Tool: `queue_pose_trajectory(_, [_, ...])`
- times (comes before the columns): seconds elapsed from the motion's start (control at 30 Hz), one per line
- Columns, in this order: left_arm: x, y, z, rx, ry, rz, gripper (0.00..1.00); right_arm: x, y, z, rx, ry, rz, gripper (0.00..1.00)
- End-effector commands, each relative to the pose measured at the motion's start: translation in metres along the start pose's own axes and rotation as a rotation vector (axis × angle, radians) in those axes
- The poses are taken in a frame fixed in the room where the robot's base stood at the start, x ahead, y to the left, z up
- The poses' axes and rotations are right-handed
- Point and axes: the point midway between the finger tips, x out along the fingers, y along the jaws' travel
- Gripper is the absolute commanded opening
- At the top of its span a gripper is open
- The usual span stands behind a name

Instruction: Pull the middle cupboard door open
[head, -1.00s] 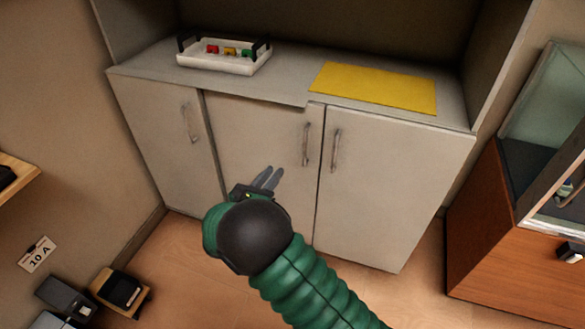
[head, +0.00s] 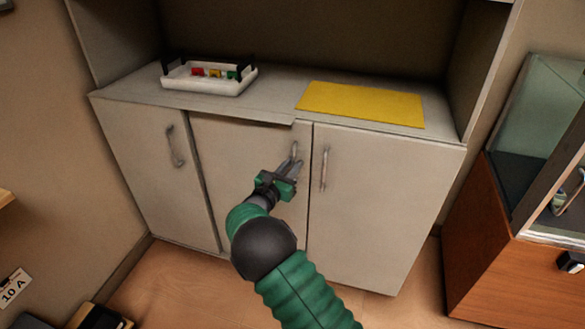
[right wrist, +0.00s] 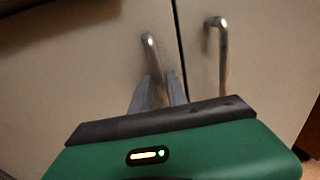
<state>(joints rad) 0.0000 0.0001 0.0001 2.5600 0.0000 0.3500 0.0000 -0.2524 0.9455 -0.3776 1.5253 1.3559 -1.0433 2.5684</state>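The middle cupboard door (head: 240,170) is pale grey and looks shut or almost shut. Its upright metal bar handle (head: 294,150) is near its right edge. My right gripper (head: 293,163) is at this handle, in front of the door. In the right wrist view, its two grey fingers (right wrist: 158,88) are apart, with the lower part of the middle door's handle (right wrist: 150,55) running down between their tips. I cannot tell whether they touch the bar. The handle's lower end is hidden by the fingers. My left gripper is out of view.
The right door's handle (head: 324,170) stands close to the right of my gripper. The left door (head: 150,165) is shut. A white tray (head: 205,85) with coloured pieces and a yellow mat (head: 360,103) lie on the counter. A wooden display case (head: 500,240) stands at the right.

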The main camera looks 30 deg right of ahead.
Motion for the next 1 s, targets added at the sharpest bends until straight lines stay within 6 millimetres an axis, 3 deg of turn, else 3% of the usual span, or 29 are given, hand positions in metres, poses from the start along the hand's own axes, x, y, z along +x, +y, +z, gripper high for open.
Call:
queue_pose_trajectory(0.27, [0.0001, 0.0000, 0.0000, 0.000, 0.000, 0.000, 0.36, 0.0022, 0.0001, 0.0006, 0.000, 0.000, 0.000, 0.18])
queue_pose_trajectory(0.4, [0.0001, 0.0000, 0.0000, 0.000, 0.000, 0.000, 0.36, 0.0020, 0.0002, 0.0004, 0.000, 0.000, 0.001, 0.00])
queue_pose_trajectory(1.0, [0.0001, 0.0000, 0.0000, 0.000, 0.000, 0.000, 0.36, 0.0014, 0.0009, 0.0002, 0.001, 0.001, 0.002, 0.00])
